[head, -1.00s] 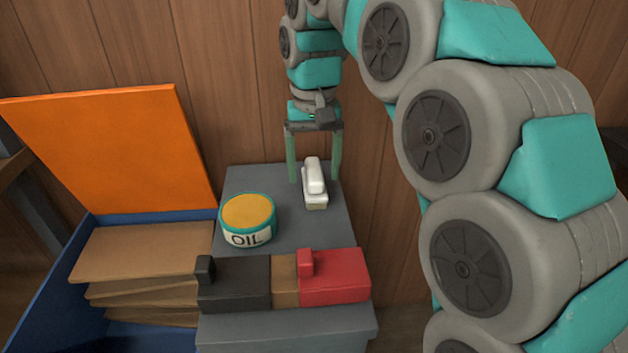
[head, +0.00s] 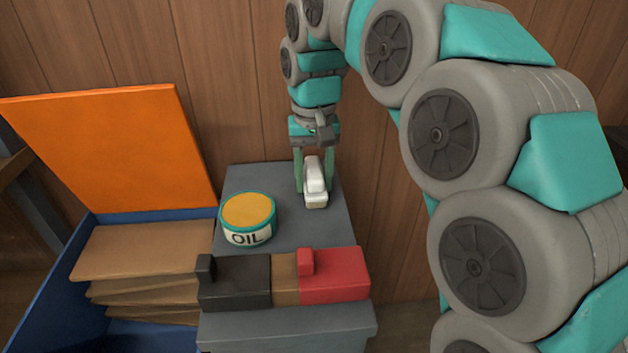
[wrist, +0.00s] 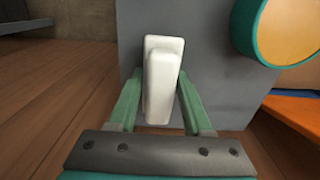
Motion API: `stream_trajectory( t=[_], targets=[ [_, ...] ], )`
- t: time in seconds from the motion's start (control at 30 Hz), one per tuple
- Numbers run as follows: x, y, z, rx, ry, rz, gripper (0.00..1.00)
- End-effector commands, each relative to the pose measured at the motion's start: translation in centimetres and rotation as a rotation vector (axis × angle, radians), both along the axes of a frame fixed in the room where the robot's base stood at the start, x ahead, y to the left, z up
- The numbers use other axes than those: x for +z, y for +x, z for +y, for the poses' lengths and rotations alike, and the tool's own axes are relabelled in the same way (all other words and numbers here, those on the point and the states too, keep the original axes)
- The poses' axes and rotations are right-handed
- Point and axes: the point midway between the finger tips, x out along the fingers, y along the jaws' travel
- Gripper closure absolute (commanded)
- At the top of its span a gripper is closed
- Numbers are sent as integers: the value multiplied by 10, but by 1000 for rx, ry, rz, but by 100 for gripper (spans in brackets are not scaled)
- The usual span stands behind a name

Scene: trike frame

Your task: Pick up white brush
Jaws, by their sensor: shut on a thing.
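The white brush (head: 314,176) sits at the back of the grey surface (head: 325,232), between the two green fingers of my gripper (head: 314,184). My gripper is shut on the brush, with one finger on each side of it. In the wrist view the white brush (wrist: 161,75) stands between the fingers of my gripper (wrist: 160,100), its handle toward the camera. In the head view its lower end appears at or very near the grey surface; I cannot tell whether there is a gap.
An oil can (head: 248,219) stands left of the brush. A black block (head: 237,284) and a red block (head: 334,276) lie in front with a brown piece between. A blue box with an orange lid (head: 110,150) and brown boards (head: 145,250) is at left. A wooden wall is behind.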

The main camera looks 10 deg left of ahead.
Motion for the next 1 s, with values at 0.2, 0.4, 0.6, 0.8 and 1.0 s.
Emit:
stream_trajectory(
  t=[0.2,0.4,0.6,0.8,1.0],
  targets=[
    [0,0,0,0,0,0,100],
    [0,0,0,0,0,0,100],
    [3,0,0,0,0,0,100],
    [18,1,0,-1,3,-4,100],
    [47,2,0,-1,2,-6,100]
  ],
)
